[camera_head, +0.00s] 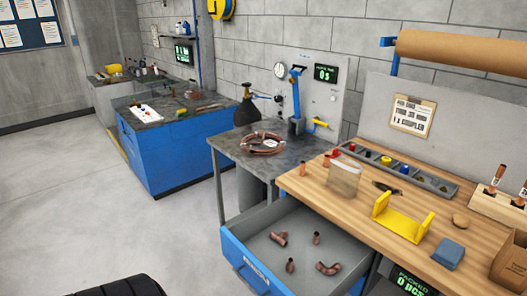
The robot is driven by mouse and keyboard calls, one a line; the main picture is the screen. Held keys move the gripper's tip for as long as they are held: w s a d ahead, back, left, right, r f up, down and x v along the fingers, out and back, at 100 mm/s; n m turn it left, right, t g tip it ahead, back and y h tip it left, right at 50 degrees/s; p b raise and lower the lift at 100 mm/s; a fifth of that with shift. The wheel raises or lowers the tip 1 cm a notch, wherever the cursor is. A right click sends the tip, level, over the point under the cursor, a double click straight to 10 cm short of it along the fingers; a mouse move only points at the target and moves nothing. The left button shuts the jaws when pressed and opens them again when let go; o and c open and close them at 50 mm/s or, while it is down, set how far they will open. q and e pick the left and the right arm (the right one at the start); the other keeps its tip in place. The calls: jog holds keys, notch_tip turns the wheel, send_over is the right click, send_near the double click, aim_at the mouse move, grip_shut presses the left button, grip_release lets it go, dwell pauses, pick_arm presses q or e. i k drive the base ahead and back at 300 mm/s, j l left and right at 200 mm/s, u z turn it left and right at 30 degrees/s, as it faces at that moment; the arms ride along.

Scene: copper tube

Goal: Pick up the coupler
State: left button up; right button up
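Several copper fittings lie in an open blue-fronted drawer (249,258). Two are short, straight-looking pieces, one at the right rear (316,238) and one nearer the front (290,266). A branched or bent fitting (278,239) lies at the left and a bent fitting (328,269) at the front right. Small copper pieces also stand on the wooden bench, one at its left edge (302,169) and one farther back (327,160). At this size I cannot tell for sure which piece is the coupler. Neither of my grippers is in view.
The wooden bench (345,208) holds a clear box (344,178), a yellow bracket (402,218), a blue block (448,253) and a grey parts tray (436,182). A clipboard (412,116) mentions a coupler. A copper coil (261,143) lies on the grey table.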

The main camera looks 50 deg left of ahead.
aim_at(315, 239)
jog(key=k+u, duration=0.1)
jog(key=u, duration=1.4)
